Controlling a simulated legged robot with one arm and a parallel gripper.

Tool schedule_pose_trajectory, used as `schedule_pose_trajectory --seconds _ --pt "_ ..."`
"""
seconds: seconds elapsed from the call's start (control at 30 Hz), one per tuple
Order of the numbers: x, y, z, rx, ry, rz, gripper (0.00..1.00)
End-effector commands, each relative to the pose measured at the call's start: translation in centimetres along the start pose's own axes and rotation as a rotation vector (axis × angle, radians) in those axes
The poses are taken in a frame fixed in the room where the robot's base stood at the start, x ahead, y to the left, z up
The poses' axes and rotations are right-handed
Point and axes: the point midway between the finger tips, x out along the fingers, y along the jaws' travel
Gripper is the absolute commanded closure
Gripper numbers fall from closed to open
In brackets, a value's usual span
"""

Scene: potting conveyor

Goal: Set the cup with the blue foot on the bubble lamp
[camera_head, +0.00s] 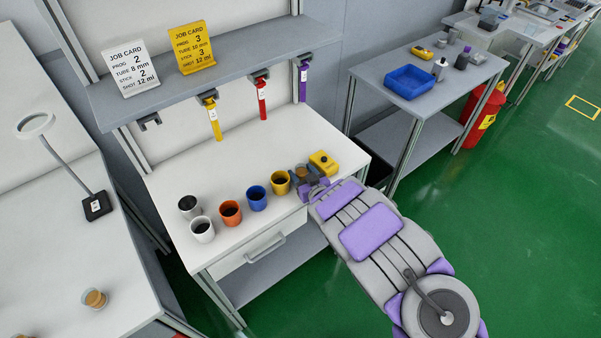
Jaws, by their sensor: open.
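My gripper (307,178) is at the front right of the white bench, low over its top. It is open. A small round thing with a tan top (301,172) shows among the fingers; it may be a cup, but its foot is hidden and I cannot tell its colour. Another small tan-topped round piece (95,298) stands on the left bench, with no blue foot visible. A lamp with a white ring head (35,125) and a dark base (96,206) stands on the left bench. I cannot tell whether it is the bubble lamp.
Black (189,206), white (202,229), orange (230,213), blue (257,198) and yellow (280,182) pots stand left of my gripper. A yellow block (323,163) is just behind it. Coloured tools hang under the shelf (225,62). The bench's middle is clear.

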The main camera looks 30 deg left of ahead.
Motion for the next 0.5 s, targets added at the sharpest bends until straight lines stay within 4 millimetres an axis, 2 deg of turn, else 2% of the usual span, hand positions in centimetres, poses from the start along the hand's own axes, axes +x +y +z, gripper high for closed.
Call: schedule_pose_trajectory --seconds 0.5 --pt "-7.1 -0.1 0.0 -0.001 -0.005 0.0 0.4"
